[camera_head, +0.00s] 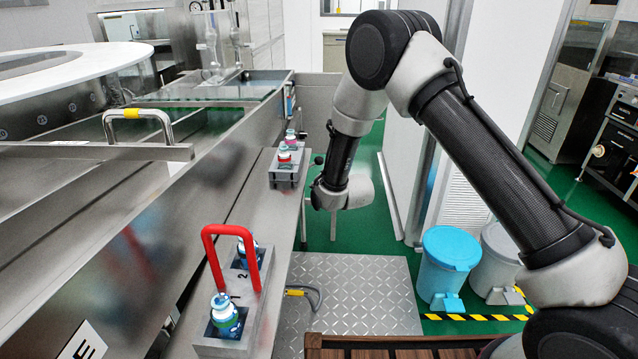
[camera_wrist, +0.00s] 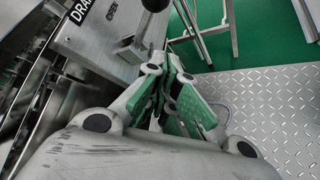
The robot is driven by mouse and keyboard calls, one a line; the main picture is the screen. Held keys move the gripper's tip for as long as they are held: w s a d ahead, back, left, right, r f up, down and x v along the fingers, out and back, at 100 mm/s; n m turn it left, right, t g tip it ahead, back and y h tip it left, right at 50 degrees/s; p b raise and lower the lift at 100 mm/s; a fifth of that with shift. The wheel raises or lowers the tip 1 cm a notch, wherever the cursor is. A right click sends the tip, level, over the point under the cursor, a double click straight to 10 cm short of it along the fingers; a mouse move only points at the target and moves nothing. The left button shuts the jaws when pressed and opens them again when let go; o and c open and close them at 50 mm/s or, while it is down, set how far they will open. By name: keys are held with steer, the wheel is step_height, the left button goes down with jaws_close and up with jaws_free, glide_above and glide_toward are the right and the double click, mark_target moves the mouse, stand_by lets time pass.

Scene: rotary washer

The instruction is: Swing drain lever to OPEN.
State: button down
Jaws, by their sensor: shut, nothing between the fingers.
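In the wrist view, a grey panel carries a black label (camera_wrist: 80,11) reading "DRA", cut off by the frame, and a smaller plate (camera_wrist: 112,12) that appears to read "OPEN". What looks like the drain lever, with a dark round knob (camera_wrist: 155,5), shows at the top edge, beyond my fingertips. A small grey block (camera_wrist: 132,50) sits on the panel left of my fingers. My gripper (camera_wrist: 166,75), with green pads, is shut and empty near the panel; I cannot tell whether it touches anything. In the head view my gripper is hidden.
In the head view, a bottle carrier with a red handle (camera_head: 232,230) stands on the steel ledge, with another carrier (camera_head: 288,168) behind. A blue bin (camera_head: 448,262) and grey bin (camera_head: 500,255) stand right.

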steer(key=shift+s+a+r, duration=0.15)
steer(key=shift+s+r, duration=0.55)
steer(key=shift+s, duration=0.2)
steer(key=shift+s+a+r, duration=0.1)
steer(key=shift+s+r, duration=0.55)
steer(key=shift+s, duration=0.2)
steer(key=s+d+f+m+g+h, duration=0.2)
steer(key=s+d+f+m+g, duration=0.15)
steer(key=s+f+m, duration=0.4)
steer(key=s+d+m+g+h, duration=0.1)
steer(key=s+d+m+g, duration=0.3)
steer(key=s+m, duration=0.15)
steer(key=s+d+r+m+h, duration=0.1)
steer(key=s+d+r+m, duration=0.8)
steer(key=s+d+r, duration=0.5)
steer(key=s+d+r+m+h, duration=0.2)
steer(key=s+d+r+m, duration=0.6)
steer(key=s+d+r, duration=0.5)
steer(key=d+r, duration=0.5)
steer(key=r, duration=0.2)
steer(key=shift+s+r+m, duration=0.35)
steer(key=shift+r+m, duration=0.05)
